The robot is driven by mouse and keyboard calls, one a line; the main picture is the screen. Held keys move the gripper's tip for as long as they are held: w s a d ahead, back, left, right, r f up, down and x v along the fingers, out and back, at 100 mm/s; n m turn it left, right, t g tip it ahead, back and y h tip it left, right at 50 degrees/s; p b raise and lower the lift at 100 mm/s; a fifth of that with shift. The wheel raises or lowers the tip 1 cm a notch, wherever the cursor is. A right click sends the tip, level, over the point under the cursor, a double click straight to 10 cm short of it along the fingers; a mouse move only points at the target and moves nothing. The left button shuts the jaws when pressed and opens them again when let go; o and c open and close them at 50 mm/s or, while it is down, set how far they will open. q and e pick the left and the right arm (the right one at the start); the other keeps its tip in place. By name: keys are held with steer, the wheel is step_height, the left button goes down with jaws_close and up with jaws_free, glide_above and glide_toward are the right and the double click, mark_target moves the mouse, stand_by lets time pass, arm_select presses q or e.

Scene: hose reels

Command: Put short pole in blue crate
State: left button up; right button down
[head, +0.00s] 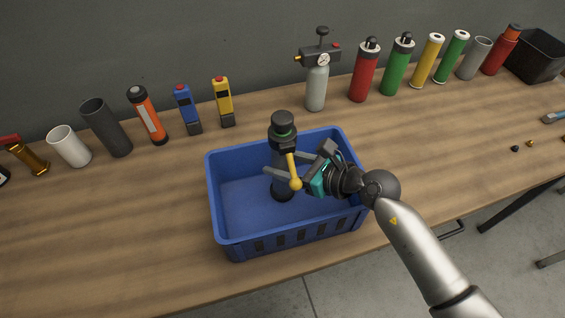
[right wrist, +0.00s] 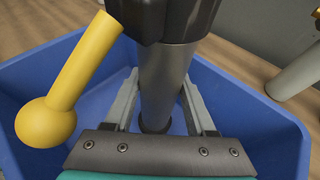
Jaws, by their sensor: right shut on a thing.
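The short pole (head: 281,165) is a dark grey tube with a thick black head and a yellow lever ending in a ball. It stands roughly upright within the walls of the blue crate (head: 216,205). My right gripper (head: 285,167) reaches in from the right and is shut on the pole's tube below the head. In the right wrist view the pole (right wrist: 165,75) is between the two fingers, with the blue crate (right wrist: 250,115) around it. I cannot tell whether its lower end touches the crate floor. My left gripper is not in view.
The crate is otherwise empty and sits on a wooden table (head: 120,230). Along the back stand a gauge-topped cylinder (head: 317,85), a red cylinder (head: 364,75), a green cylinder (head: 398,68), a yellow tool (head: 223,101) and others. A black bin (head: 535,58) is at far right.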

mark_target(293, 172)
steer(key=shift+r, duration=0.1)
steer(key=shift+f, duration=0.2)
steer(key=shift+c, duration=1.1)
jaws_free()
steer(key=shift+r, duration=0.25)
steer(key=v, duration=1.2)
steer(key=shift+f, duration=0.15)
